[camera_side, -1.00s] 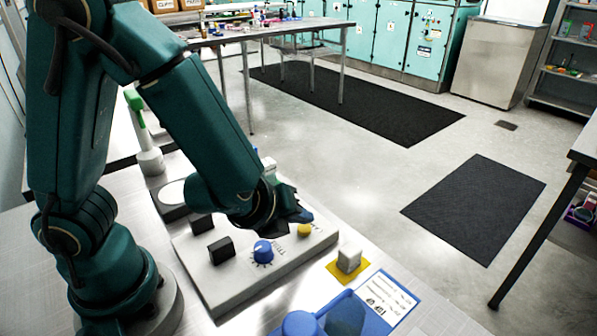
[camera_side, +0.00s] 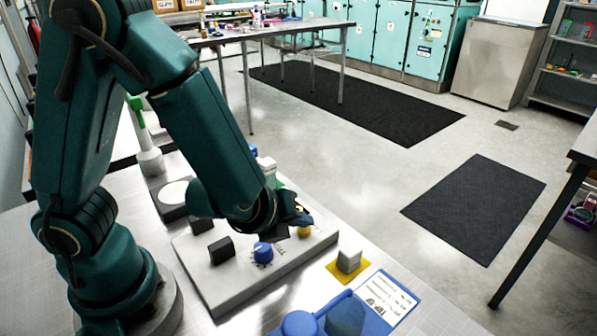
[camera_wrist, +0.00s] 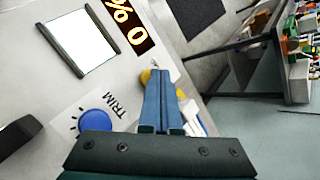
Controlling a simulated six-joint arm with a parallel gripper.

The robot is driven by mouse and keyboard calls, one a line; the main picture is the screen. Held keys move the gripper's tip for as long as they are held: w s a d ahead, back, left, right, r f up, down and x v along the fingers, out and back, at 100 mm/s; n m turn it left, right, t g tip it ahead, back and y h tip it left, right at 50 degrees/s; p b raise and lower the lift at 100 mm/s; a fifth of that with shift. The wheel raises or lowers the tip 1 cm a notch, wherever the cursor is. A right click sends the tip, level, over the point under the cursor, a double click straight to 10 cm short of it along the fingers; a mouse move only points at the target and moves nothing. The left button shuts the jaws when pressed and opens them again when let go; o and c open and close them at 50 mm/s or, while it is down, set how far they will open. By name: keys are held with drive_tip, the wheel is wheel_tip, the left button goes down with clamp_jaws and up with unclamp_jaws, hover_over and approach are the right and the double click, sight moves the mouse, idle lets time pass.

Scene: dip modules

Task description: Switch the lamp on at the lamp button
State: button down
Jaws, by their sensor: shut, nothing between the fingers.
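A round yellow button (camera_side: 304,232) stands on the grey sloped panel (camera_side: 217,281); I take it for the lamp button, though no label for it is readable. My gripper (camera_side: 303,215) is just over the button in the side view, with its fingers shut and empty. In the wrist view the closed blue fingers (camera_wrist: 161,74) cover most of the yellow button (camera_wrist: 146,77), leaving its left edge showing. Whether the tips touch it I cannot tell. I cannot tell which thing is the lamp.
A blue TRIM knob (camera_side: 263,252) and a black switch (camera_side: 221,250) share the panel. In the wrist view a lit display (camera_wrist: 128,22) is beside a white screen (camera_wrist: 84,43).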

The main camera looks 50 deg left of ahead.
drive_tip(key=shift+r, duration=0.9)
